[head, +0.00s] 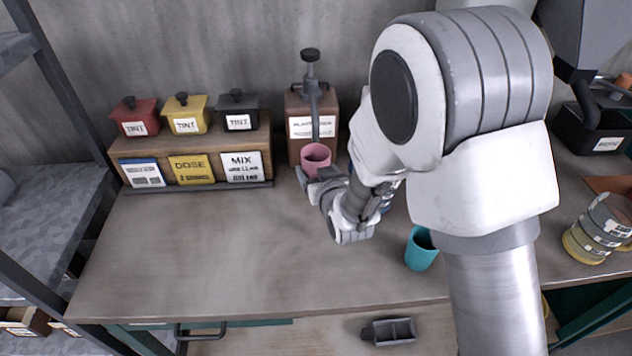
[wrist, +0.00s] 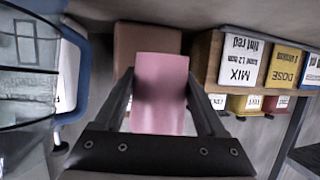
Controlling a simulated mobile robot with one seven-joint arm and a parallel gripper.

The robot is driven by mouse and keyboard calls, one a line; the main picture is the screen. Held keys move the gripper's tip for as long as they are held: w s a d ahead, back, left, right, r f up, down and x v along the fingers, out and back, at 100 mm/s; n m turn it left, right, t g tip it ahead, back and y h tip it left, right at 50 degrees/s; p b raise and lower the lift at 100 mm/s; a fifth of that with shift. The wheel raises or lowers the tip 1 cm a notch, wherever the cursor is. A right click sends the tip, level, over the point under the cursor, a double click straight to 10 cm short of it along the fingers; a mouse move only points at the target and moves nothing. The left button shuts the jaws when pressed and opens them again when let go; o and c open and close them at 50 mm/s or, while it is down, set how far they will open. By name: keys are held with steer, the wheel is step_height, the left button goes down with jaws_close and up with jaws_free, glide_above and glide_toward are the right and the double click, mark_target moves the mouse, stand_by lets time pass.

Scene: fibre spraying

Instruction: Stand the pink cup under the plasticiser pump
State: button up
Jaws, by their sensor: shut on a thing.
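The pink cup (head: 316,158) is upright in front of the brown plasticiser container, close below the pump spout. The plasticiser pump (head: 311,90) has a dark plunger and a grey spout that comes down toward the cup. My gripper (head: 318,175) is shut on the pink cup. In the wrist view the cup (wrist: 160,92) sits between the two dark fingers, with the brown container (wrist: 146,38) behind it. I cannot tell whether the cup's base touches the bench.
A wooden shelf (head: 200,157) with tint boxes and label cards stands to the left. A teal cup (head: 421,249) and a measuring jug (head: 598,230) stand to the right. In the wrist view a jug with a blue handle (wrist: 75,75) is close by. The bench's left front is clear.

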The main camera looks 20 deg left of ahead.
steer(key=shift+f, duration=2)
steer(key=shift+f+b, duration=0.3)
steer(key=shift+b, duration=0.25)
steer(key=shift+s+d+f+b, duration=0.1)
steer(key=shift+f+b, duration=0.15)
steer(key=shift+b, duration=0.15)
steer(key=o, duration=1.3)
steer(key=shift+f, duration=0.15)
